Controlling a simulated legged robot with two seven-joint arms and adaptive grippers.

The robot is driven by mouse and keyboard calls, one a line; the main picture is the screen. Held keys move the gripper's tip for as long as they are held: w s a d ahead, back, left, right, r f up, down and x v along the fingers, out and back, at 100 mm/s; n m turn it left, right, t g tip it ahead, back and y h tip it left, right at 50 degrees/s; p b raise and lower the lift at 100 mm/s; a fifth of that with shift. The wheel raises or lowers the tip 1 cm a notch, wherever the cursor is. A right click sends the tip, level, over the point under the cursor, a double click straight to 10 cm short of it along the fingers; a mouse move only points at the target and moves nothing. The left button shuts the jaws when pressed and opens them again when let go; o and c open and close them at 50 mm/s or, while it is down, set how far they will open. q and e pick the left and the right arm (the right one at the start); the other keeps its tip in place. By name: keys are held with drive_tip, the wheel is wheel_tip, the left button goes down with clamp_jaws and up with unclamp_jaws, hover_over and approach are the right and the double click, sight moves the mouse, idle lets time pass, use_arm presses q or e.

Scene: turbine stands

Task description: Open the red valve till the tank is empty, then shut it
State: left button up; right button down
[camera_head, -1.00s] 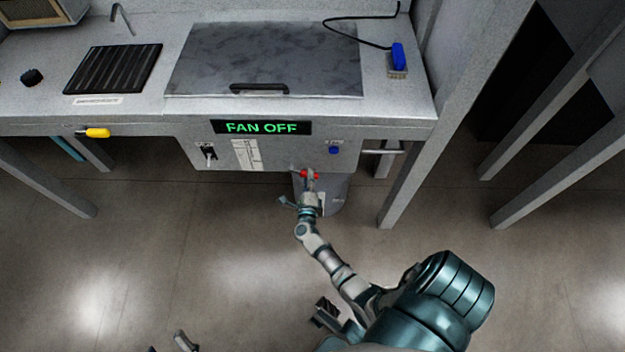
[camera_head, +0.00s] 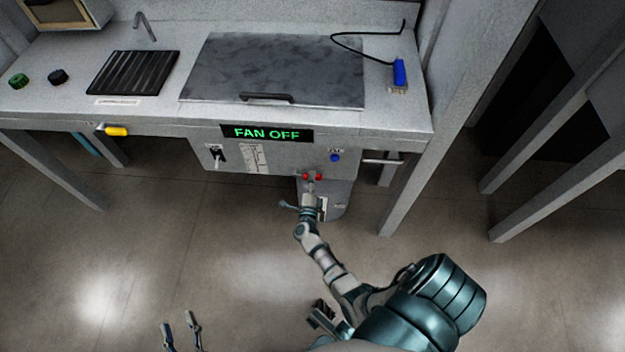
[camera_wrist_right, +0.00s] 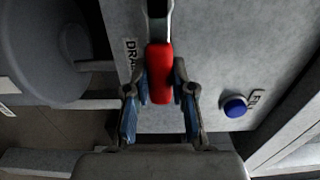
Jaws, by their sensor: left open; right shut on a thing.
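The red valve (camera_head: 318,177) is at the lower front of the bench, and its red handle (camera_wrist_right: 160,65) fills the middle of the right wrist view. My right gripper (camera_head: 311,184) is shut on the handle, with a finger on each side of it in the right wrist view (camera_wrist_right: 160,92). Part of a label reading "DRA" is beside the valve. A grey container (camera_head: 337,203), perhaps the tank, stands below the valve, partly behind my right arm; its contents do not show. My left gripper (camera_head: 178,321) is open and empty at the bottom left, away from the bench.
The bench front carries a "FAN OFF" display (camera_head: 267,133), a switch (camera_head: 217,157), a blue button (camera_head: 335,157) and a yellow handle (camera_head: 117,131). A lidded panel (camera_head: 275,68) and a black grate (camera_head: 133,72) are on top. Bench legs (camera_head: 405,195) stand right of my right arm.

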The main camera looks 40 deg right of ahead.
drive_tip(key=shift+w+a+f, duration=0.1)
drive_tip(key=shift+a+f, duration=0.05)
drive_tip(key=shift+a, duration=0.1)
drive_tip(key=c, duration=1.2)
unclamp_jaws()
drive_tip(key=shift+o, duration=1.2)
drive_tip(key=shift+w, duration=0.1)
drive_tip(key=v, duration=1.2)
drive_tip(key=shift+d, duration=0.1)
